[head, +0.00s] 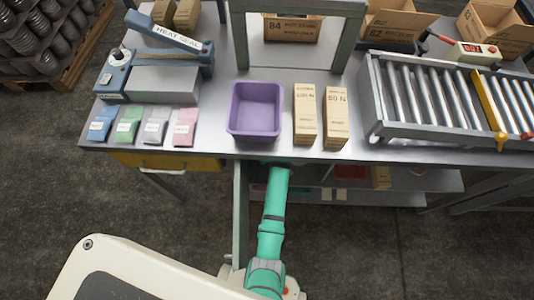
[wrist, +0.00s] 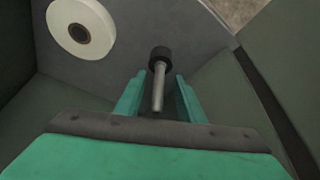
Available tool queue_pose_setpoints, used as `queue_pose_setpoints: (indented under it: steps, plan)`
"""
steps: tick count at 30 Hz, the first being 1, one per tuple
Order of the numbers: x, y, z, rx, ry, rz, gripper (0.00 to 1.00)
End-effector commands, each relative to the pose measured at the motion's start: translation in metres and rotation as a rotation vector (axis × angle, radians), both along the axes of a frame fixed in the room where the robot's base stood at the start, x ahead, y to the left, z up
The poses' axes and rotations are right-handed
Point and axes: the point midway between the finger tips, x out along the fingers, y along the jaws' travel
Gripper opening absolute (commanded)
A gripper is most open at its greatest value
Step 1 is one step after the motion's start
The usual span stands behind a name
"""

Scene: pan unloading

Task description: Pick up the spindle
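The spindle (wrist: 158,88), a thin grey metal rod with a black knob at its far end, shows in the middle of the wrist view. My gripper (wrist: 160,76) is open, with its two green fingers on either side of the rod in the picture. A gap shows between the rod and each finger, so I see no contact. The depth between the fingers and the rod is hard to tell. In the head view my green arm reaches under the table's front edge, and the gripper and spindle are hidden there.
A white roll (wrist: 80,28) with a dark core lies at the upper left, inside a dark grey walled space. Above, the table (head: 215,145) holds a purple bin (head: 255,110), tan boxes (head: 306,115), a heat sealer (head: 150,75) and a roller conveyor (head: 430,95).

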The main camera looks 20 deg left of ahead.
Motion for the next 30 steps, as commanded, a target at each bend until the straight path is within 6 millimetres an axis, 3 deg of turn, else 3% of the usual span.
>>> queue_pose_setpoints:
  steps: [2, 9, 17, 22, 30]
  plan:
    - [0.011, 0.011, 0.001, -0.001, -0.001, 0.002, 0.36]
    - [0.015, 0.015, -0.026, 0.000, 0.001, 0.001, 0.36]
    - [0.016, 0.016, -0.028, 0.000, -0.001, 0.001, 0.36]
    - [0.016, 0.016, -0.028, 0.000, 0.000, 0.001, 0.00]
    - [0.016, 0.016, -0.027, 0.000, 0.000, 0.001, 0.00]
